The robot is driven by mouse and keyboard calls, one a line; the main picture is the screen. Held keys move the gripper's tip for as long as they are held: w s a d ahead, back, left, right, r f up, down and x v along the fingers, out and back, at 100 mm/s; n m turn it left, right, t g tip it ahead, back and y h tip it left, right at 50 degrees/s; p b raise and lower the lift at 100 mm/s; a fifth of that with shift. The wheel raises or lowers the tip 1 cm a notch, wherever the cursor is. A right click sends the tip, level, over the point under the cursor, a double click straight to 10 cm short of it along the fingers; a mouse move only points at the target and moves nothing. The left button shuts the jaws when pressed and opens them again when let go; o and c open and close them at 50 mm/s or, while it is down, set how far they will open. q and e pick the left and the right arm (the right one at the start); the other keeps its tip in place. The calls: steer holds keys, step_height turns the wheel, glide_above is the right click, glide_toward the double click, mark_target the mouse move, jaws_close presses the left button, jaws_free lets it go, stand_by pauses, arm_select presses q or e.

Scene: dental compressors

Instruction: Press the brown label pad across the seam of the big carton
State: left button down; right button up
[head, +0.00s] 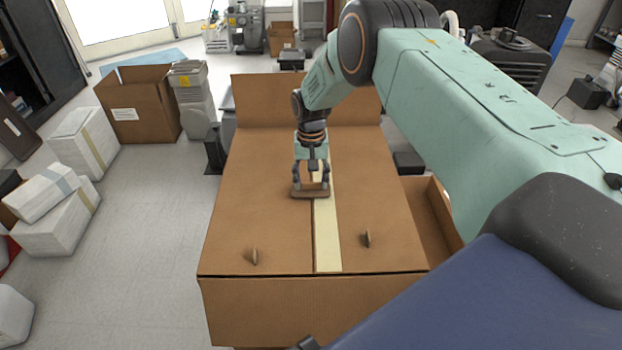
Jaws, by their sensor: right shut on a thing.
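The big carton (262,218) stands in front of me with its top flaps lying flat. A seam runs down the middle of its top, with a pale tape strip (327,237) along it from the far part to the near edge. My right gripper (311,185) is over the middle of the carton top, shut on the brown label pad (311,193). The pad lies flat and low at the seam, over part of the tape; I cannot tell whether it touches the carton. My left gripper is not in view.
White boxes (80,140) and an open brown box (140,105) stand at the left. The floor between is clear.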

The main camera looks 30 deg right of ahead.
steer(key=shift+f+b, duration=0.3)
steer(key=shift+f, duration=0.25)
stand_by(1.2)
steer(key=o, duration=1.1)
steer(key=shift+r, duration=0.1)
step_height(320, 180, up, 12)
